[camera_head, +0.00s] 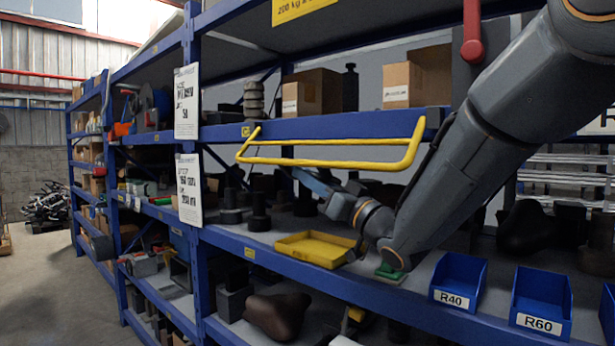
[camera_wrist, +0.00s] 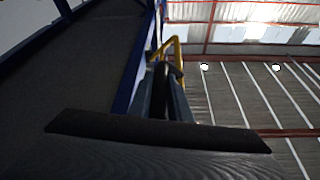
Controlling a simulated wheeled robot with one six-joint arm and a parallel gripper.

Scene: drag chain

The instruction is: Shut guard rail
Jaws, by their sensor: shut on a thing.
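The yellow guard rail (camera_head: 330,162) is a bent tube frame at the front edge of the upper blue shelf, its ends near that shelf's beam. Its lower bar hangs a little below the beam and looks swung out from it. My gripper (camera_head: 293,171) reaches up from below right and is shut on the rail's lower bar, left of its middle. The fingertips are small and partly hidden in the head view. In the wrist view the guard rail (camera_wrist: 177,48) rises just beyond my dark gripper fingers (camera_wrist: 166,75).
A shallow yellow tray (camera_head: 315,250) and blue bins (camera_head: 458,280) marked R40 and R60 stand on the shelf below. Cardboard boxes (camera_head: 318,90) and dark parts sit on the upper shelf behind the rail. A blue upright with white signs (camera_head: 188,185) stands at left.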

